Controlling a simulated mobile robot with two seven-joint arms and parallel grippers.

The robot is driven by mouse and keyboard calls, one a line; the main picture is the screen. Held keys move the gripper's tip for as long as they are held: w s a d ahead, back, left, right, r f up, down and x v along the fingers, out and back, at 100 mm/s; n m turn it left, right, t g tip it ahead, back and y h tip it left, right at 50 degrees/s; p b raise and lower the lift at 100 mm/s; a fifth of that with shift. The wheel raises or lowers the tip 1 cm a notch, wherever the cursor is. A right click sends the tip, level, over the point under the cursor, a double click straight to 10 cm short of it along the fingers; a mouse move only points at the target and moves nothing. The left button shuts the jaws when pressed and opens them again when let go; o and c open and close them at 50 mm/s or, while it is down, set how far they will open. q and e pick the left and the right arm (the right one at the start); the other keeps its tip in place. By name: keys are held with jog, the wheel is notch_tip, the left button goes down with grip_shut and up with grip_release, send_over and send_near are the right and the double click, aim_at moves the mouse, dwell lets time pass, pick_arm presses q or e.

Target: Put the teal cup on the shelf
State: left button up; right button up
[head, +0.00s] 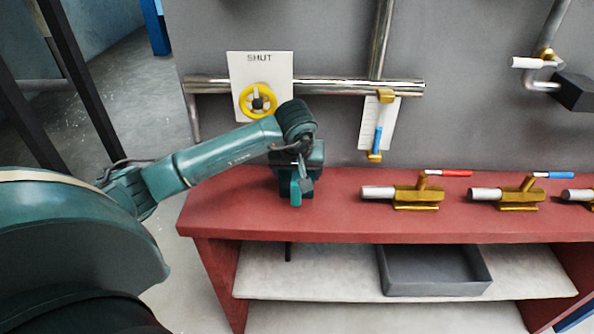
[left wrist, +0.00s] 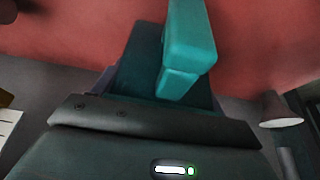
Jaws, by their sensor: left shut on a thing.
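My left gripper (head: 297,195) is low over the red bench top, left of its middle, pointing down. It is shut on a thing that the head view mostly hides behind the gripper. In the left wrist view a bright teal, block-like shape (left wrist: 190,42) fills the jaw area against the red top. I cannot clearly tell the teal cup from the teal gripper parts, and no other cup shows. The pale shelf (head: 335,272) runs beneath the bench top. My right gripper is out of view.
A grey open bin (head: 440,289) occupies the shelf's middle right; shelf to its left is clear. Brass valves with red (head: 418,195) and blue (head: 508,195) handles lie on the bench's right. Behind are a yellow wheel (head: 257,101), a "SHUT" sign and pipes.

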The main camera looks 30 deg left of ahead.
pick_arm(q)
jog(key=o, duration=0.5)
jog(key=shift+f, duration=0.2)
jog(key=o, duration=0.5)
jog(key=shift+r, duration=0.1)
